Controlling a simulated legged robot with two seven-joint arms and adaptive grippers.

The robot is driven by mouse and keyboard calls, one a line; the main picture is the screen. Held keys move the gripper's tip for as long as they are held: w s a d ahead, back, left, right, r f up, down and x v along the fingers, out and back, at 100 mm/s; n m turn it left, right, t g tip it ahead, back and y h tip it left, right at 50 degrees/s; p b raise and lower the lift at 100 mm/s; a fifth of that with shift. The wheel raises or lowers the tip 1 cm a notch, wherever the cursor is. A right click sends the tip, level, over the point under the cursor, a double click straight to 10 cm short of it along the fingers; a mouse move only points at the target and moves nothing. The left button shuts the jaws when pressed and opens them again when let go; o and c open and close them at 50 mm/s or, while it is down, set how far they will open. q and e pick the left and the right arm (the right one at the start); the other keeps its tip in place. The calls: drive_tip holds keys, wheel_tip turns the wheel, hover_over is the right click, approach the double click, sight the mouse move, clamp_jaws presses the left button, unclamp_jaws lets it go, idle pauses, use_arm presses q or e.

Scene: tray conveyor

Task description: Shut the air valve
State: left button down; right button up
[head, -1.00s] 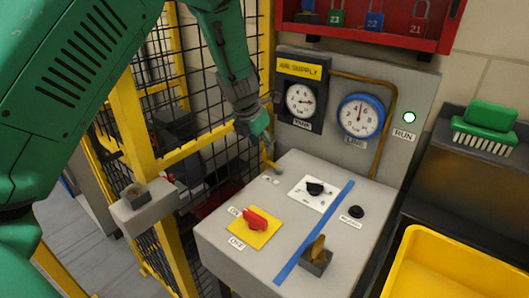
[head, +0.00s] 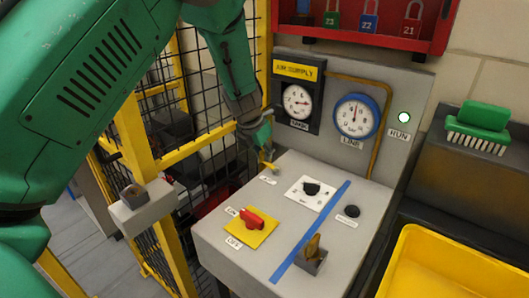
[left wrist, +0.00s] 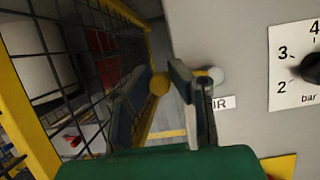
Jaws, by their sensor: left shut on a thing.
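The air valve's yellow lever (head: 268,165) is at the back left corner of the grey panel, by a small label that ends in "IR" in the left wrist view. My left gripper (head: 264,148) reaches down from above and is shut on this lever. In the left wrist view, the lever's rounded yellow end (left wrist: 160,83) shows between my two dark fingers (left wrist: 168,100), with a pale round pivot (left wrist: 217,76) just right of them. The fingers hide the lever's middle. My right gripper is not in view.
A red switch (head: 252,219), a black dial (head: 311,188), a black button (head: 352,211) and a brass key-like piece (head: 313,248) sit on the panel. The tank gauge (head: 298,101) and line gauge (head: 355,116) stand behind. Yellow-framed mesh fencing (head: 190,150) is close on the left.

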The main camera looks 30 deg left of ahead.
use_arm(q)
drive_tip(key=shift+s+r+n+y+p, duration=0.2)
drive_tip(key=shift+s+n+y+p, duration=0.1)
drive_tip(key=shift+n+p, duration=0.35)
drive_tip(key=shift+s+a+n, duration=0.1)
drive_tip(key=shift+a+n, duration=0.05)
drive_tip(key=shift+n, duration=0.3)
drive_tip(key=shift+f, duration=0.1)
drive_tip(key=c, duration=1.5)
unclamp_jaws()
drive_tip(key=shift+o, duration=0.2)
drive_tip(key=shift+s, duration=0.1)
